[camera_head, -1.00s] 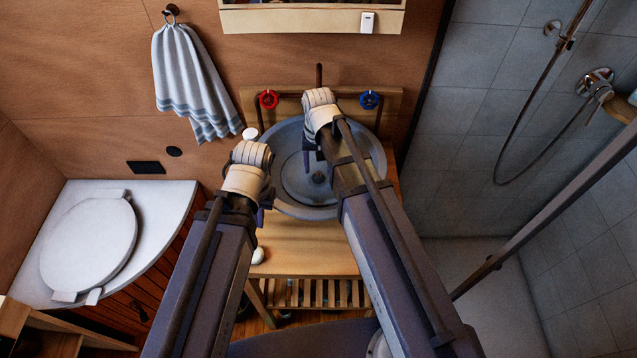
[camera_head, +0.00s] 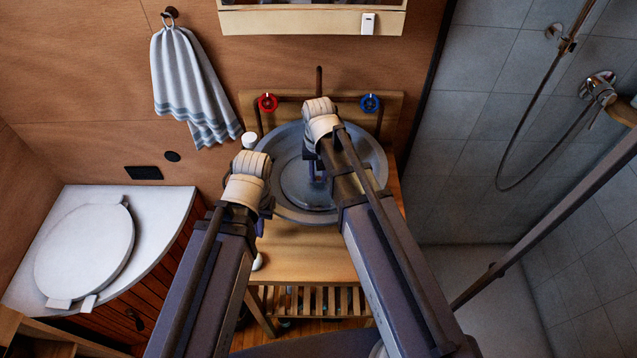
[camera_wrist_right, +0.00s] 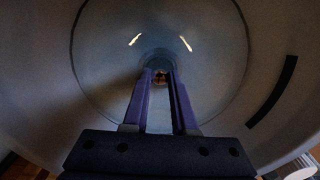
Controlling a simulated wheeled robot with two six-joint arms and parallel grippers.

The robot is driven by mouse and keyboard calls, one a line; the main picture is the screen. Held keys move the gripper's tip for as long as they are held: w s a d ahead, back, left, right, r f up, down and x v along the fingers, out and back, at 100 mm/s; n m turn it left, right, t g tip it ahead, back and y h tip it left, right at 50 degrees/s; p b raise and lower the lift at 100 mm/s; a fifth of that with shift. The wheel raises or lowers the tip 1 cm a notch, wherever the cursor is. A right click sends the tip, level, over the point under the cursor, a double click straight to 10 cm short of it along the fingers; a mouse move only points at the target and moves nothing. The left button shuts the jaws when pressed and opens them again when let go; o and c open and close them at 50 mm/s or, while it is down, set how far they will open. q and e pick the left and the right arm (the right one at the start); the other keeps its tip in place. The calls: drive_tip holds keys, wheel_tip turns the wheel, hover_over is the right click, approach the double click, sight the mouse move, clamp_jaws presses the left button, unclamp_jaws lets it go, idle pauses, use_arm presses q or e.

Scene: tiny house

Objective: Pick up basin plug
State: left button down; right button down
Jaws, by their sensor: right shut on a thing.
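The round grey basin (camera_head: 285,150) sits on a wooden stand, and its bowl fills the right wrist view (camera_wrist_right: 110,60). My right gripper (camera_head: 318,172) reaches down into the basin over its drain. In the right wrist view its two purple fingers (camera_wrist_right: 160,78) point at the bottom, shut on the small dark basin plug (camera_wrist_right: 160,76) between their tips. The plug is mostly hidden by the fingers and is hard to make out in the head view. My left gripper (camera_head: 262,222) hangs beside the basin's lower left rim; its fingers are mostly hidden by its wrist.
A red tap handle (camera_head: 267,103) and a blue one (camera_head: 370,103) flank the spout (camera_head: 319,80) behind the basin. A small white item (camera_head: 249,139) stands left of the basin. The wooden stand top (camera_head: 310,250) is largely clear in front. A toilet (camera_head: 85,250) is at left.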

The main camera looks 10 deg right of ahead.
sight(319, 178)
idle(0.5)
